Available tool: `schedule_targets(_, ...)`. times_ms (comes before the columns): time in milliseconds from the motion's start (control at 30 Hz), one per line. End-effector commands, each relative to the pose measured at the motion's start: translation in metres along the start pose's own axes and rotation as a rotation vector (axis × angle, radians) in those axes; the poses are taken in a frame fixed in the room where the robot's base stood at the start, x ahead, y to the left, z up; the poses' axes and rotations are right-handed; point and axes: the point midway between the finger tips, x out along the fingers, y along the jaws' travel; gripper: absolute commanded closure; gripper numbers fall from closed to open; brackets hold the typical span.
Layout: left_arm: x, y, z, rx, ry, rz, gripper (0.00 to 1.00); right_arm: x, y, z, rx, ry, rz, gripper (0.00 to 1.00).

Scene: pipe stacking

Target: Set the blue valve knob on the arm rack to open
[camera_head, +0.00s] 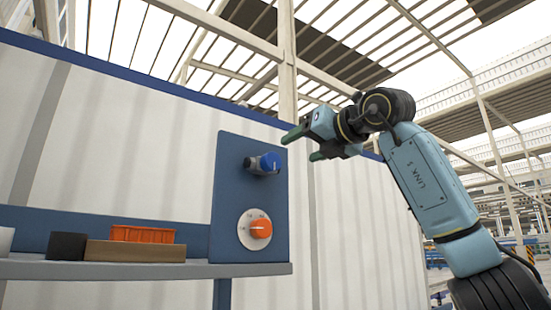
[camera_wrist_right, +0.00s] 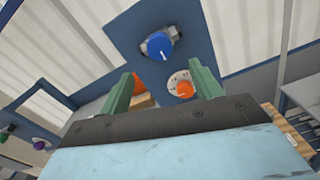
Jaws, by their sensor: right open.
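The blue valve knob (camera_head: 267,163) sits on a metal fitting on the upper part of a dark blue upright panel (camera_head: 226,180). In the right wrist view the blue knob (camera_wrist_right: 159,46) faces the camera, with a light mark on its face. My right gripper (camera_head: 300,144) is open and empty, to the right of the knob and slightly above it in the head view, apart from it. In the right wrist view its two green fingers (camera_wrist_right: 163,90) stand apart below the knob. My left gripper is not in view.
An orange dial (camera_head: 260,229) on a white plate sits below the knob on the same panel. A grey shelf (camera_head: 130,268) holds an orange bin (camera_head: 143,234), a brown block (camera_head: 136,251) and a black block (camera_head: 67,246). A white corrugated wall (camera_head: 365,230) stands behind.

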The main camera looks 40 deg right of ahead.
Motion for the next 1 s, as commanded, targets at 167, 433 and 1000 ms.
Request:
schedule_targets(167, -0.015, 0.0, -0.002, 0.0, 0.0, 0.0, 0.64, 0.041, 0.001, 0.002, 0.0, 0.005, -0.001, 0.36)
schedule_targets(433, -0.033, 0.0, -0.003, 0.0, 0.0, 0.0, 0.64, 0.089, 0.001, 0.002, 0.0, 0.004, 0.001, 0.36)
schedule_targets(1000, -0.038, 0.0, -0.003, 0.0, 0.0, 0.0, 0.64, 0.107, 0.001, -0.001, -0.001, 0.001, 0.002, 0.44)
